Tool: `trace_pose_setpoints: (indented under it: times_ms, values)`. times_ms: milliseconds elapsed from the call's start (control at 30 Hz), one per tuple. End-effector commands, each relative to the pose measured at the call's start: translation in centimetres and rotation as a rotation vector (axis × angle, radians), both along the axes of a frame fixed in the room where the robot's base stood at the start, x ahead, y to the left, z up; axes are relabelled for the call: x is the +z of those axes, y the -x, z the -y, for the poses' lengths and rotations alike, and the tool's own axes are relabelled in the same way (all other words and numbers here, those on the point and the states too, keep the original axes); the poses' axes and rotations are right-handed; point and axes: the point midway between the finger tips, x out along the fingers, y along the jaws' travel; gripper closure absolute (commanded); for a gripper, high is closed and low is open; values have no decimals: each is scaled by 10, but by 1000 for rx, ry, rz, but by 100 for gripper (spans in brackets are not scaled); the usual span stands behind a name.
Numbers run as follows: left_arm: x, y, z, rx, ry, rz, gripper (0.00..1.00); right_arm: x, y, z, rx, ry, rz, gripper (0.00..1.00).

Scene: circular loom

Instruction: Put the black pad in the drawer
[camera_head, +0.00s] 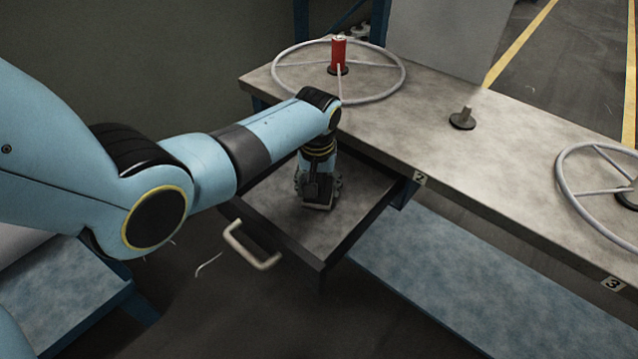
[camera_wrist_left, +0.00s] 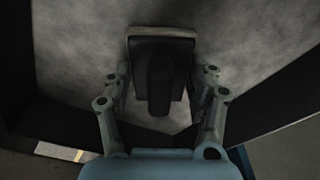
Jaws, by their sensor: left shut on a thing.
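The drawer (camera_head: 272,212) is pulled out from under the bench, with a pale bar handle (camera_head: 250,246) on its front. My left arm comes in from the left, and its gripper (camera_head: 318,192) points down inside the open drawer. In the left wrist view the black pad (camera_wrist_left: 146,46), a dark block with a knob and a pale lower edge, sits between the two fingers of my left gripper (camera_wrist_left: 160,88), which is shut on it. The pad is over or on the drawer floor; I cannot tell whether it touches. My right gripper is out of view.
A blue lower shelf (camera_head: 440,275) runs beneath. The drawer floor around the gripper looks bare.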

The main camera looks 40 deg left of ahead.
Motion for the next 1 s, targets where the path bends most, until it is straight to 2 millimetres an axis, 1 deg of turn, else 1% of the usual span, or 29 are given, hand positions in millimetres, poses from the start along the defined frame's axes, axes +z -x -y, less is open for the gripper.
trace_pose_setpoints:
  times_ms: [100, 133, 333, 533, 600, 733, 867, 1000]
  values:
    - [-4, 0, 0, 0, 0, 0, 76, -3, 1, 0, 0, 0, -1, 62]
    - [-4, 0, 0, 0, 0, 0, 40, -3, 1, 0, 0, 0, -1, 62]
    - [-3, 0, 0, 0, 0, 0, 14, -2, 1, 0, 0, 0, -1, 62]
    - [-3, 0, 0, 0, 0, 0, 14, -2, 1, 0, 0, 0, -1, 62]
    - [-3, 0, 0, 0, 0, 0, 14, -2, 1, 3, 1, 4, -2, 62]
    - [5, 0, 0, 0, 0, 2, 14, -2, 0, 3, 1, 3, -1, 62]
    - [24, 2, 1, 0, -1, 4, 14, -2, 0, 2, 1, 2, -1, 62]
    - [55, 5, 3, 0, 0, 5, 14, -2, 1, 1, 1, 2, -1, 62]
